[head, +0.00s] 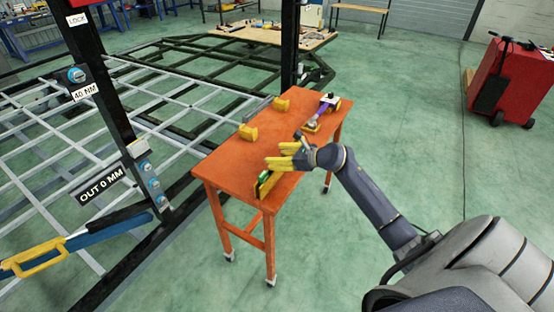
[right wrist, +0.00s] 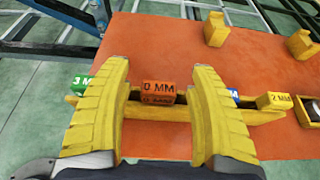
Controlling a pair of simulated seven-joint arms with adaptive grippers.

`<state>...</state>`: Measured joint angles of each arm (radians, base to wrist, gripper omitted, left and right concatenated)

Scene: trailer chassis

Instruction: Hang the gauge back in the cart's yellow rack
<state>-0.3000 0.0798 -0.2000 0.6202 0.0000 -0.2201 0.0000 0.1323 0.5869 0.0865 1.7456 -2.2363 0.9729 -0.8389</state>
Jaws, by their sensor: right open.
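The orange gauge marked 0 MM (right wrist: 158,88) sits at the cart's yellow rack (right wrist: 256,117), between my right gripper's fingers in the right wrist view. My right gripper (right wrist: 162,68) is open, with a gap on each side of the gauge. In the head view, the right gripper (head: 275,156) is over the near end of the orange cart (head: 225,163), by the yellow rack (head: 264,188). The rack also holds a green gauge marked 3 MM (right wrist: 82,85), a blue gauge (right wrist: 232,94) and a yellow one marked 2 MM (right wrist: 274,101).
Yellow blocks (head: 248,132) and a purple-handled tool (head: 326,105) stand on the cart. The trailer chassis (head: 90,115) lies to the left, with a dark post (head: 110,90). A red cabinet (head: 510,82) stands at the right. The floor around the cart is clear.

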